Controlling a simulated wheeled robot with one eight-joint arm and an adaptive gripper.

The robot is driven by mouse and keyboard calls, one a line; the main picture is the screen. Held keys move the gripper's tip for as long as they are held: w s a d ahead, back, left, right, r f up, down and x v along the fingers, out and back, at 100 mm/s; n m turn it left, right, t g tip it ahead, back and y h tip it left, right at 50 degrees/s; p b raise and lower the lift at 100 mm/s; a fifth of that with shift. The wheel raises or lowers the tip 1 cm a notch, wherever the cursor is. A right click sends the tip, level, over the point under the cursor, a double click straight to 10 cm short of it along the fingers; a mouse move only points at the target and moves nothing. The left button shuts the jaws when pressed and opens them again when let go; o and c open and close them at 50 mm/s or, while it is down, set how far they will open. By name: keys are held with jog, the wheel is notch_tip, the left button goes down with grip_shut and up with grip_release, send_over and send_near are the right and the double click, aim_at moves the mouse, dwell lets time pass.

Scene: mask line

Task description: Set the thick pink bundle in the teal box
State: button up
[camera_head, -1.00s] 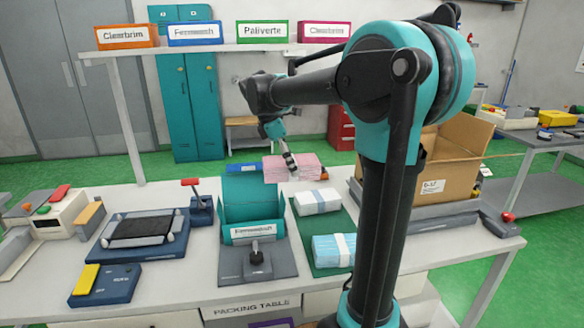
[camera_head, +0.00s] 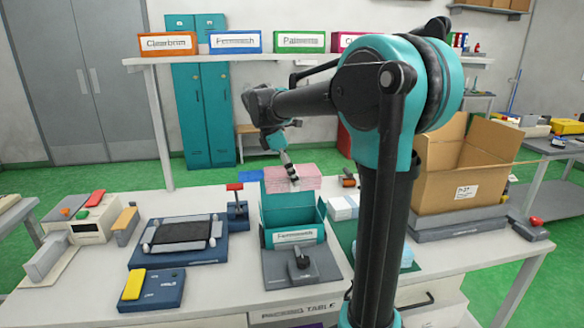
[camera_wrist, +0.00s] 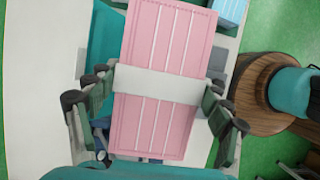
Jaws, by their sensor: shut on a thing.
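The thick pink bundle (camera_head: 306,179) is held by my gripper (camera_head: 291,181) over the back part of the teal box (camera_head: 290,216) in the head view. In the wrist view, the pink bundle (camera_wrist: 165,125) has a white band (camera_wrist: 160,84) around its middle, and the fingers of my gripper (camera_wrist: 154,108) press in from both sides. The bundle hides part of the box's rear. I cannot tell whether it touches the box. The box stands on a grey base with a label on its front.
White (camera_head: 343,208) and light blue bundles lie on a green mat right of the box, partly behind my arm. A black-topped blue device (camera_head: 178,238) stands to the left. An open cardboard carton (camera_head: 462,170) stands at the right. A labelled shelf (camera_head: 235,53) runs above.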

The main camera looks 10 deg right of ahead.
jog(key=shift+f, duration=6.4)
jog(key=o, duration=1.2)
jog(key=shift+r, duration=0.1)
jog(key=shift+r, duration=3.45)
